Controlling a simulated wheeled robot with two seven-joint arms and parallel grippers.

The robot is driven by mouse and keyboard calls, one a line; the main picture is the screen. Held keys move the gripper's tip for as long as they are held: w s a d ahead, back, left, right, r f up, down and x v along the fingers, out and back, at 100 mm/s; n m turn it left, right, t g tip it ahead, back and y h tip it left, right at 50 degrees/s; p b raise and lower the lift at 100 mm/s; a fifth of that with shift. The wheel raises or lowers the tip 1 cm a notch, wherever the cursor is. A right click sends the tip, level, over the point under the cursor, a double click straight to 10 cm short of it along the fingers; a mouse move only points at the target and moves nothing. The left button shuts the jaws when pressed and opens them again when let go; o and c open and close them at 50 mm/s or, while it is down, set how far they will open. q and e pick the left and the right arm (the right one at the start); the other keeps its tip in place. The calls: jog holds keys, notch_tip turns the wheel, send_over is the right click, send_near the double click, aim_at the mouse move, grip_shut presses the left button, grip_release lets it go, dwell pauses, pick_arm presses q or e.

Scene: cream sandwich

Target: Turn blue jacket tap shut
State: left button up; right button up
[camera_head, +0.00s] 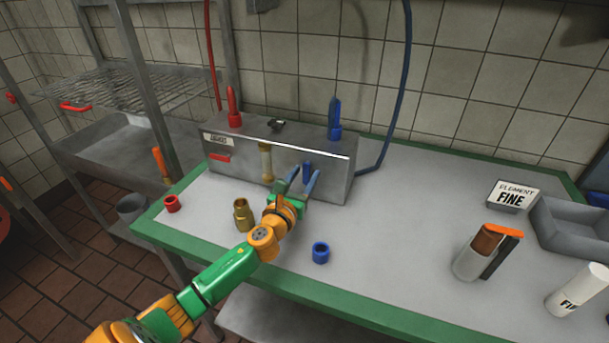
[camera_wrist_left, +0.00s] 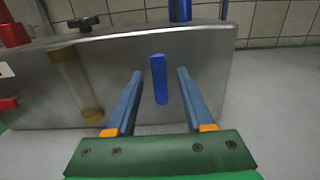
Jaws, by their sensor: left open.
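The blue jacket tap (camera_head: 307,172) is a blue lever on the front of the grey metal box (camera_head: 220,146). In the left wrist view the blue lever (camera_wrist_left: 159,79) stands upright, its long side vertical. My left gripper (camera_head: 299,181) is open in front of the box; in the left wrist view its two blue-grey fingers (camera_wrist_left: 156,76) point at the box, one on each side of the lever with gaps. I cannot tell whether the fingertips reach past the lever's depth. My right gripper is not in view.
A red lever (camera_head: 219,157) and a sight tube (camera_head: 266,162) are on the box front. A brass fitting (camera_head: 243,215), red ring (camera_head: 172,204) and blue ring (camera_head: 320,252) stand on the bench around my left arm.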

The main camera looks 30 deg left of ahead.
pick_arm(q)
jog(key=shift+w, duration=0.2)
jog(key=shift+s, duration=0.1)
jog(key=shift+s, duration=0.1)
grip_shut()
